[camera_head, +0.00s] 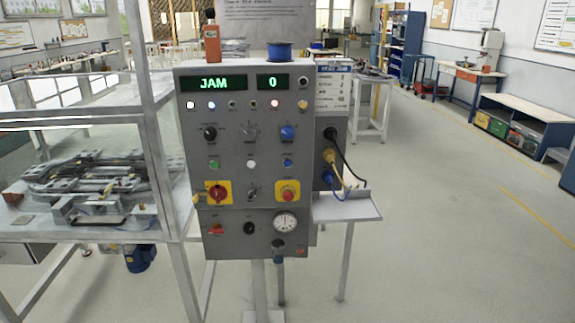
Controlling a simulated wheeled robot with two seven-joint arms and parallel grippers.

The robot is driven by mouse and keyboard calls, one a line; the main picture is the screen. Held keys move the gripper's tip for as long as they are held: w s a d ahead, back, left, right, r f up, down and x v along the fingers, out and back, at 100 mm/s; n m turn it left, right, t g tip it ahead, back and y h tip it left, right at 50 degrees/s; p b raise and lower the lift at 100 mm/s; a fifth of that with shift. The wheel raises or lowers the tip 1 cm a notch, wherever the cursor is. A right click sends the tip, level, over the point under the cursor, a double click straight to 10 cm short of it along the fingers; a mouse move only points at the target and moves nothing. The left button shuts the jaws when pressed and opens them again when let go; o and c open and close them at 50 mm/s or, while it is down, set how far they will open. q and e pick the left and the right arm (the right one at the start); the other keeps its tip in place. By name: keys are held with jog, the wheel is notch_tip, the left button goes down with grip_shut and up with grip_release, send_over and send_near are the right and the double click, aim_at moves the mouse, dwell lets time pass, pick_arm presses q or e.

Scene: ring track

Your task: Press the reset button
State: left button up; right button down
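A grey control panel (232,178) stands upright in the middle of the head view. Its green displays read JAM (214,84) and 0 (273,82). A row of small buttons holds a green button (214,164), a white button (251,164) and a blue button (287,163). The labels are too small to read, so I cannot tell which is the reset button. Below are a red rotary switch (217,193) on a yellow plate and a red mushroom button (288,191) on a yellow plate. Neither of my grippers is in view.
A framed enclosure with a track machine (90,185) stands at the left, its post (158,130) close to the panel. A small shelf (348,207) and cables (332,160) stick out at the panel's right. The floor (450,240) at the right is clear.

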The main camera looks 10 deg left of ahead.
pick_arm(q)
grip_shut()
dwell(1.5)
